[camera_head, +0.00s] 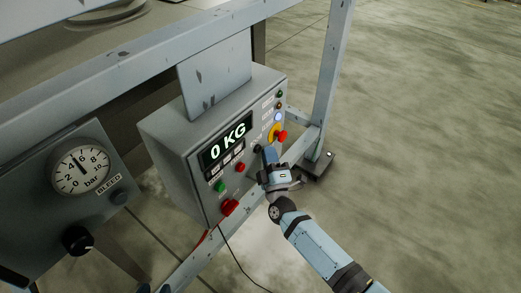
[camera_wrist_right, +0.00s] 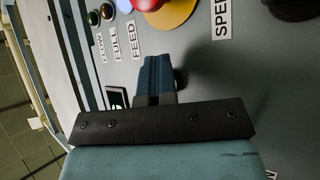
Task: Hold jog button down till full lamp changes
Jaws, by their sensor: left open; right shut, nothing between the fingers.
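The grey control box (camera_head: 175,145) shows "0 KG" on its display (camera_head: 226,143). My right gripper (camera_head: 267,157) is shut and empty, with its fingertips at the box face below the yellow-backed red button. In the right wrist view its closed fingers (camera_wrist_right: 155,78) partly hide a dark round control (camera_wrist_right: 180,79); I cannot tell whether they touch it. No jog label is readable. The lamp in line with the FULL label (camera_wrist_right: 115,45) is dark amber (camera_head: 278,105). The FEED lamp (camera_head: 277,117) glows blue-white and the FLOW lamp (camera_head: 279,94) is dark green. My left gripper is out of view.
A red mushroom button on a yellow plate (camera_head: 273,131) sits just above my right gripper. A green button (camera_head: 220,186), a red button (camera_head: 239,167) and a red switch (camera_head: 229,207) lie lower left. A gauge panel (camera_head: 40,165) stands left. The steel frame (camera_head: 330,65) rises behind.

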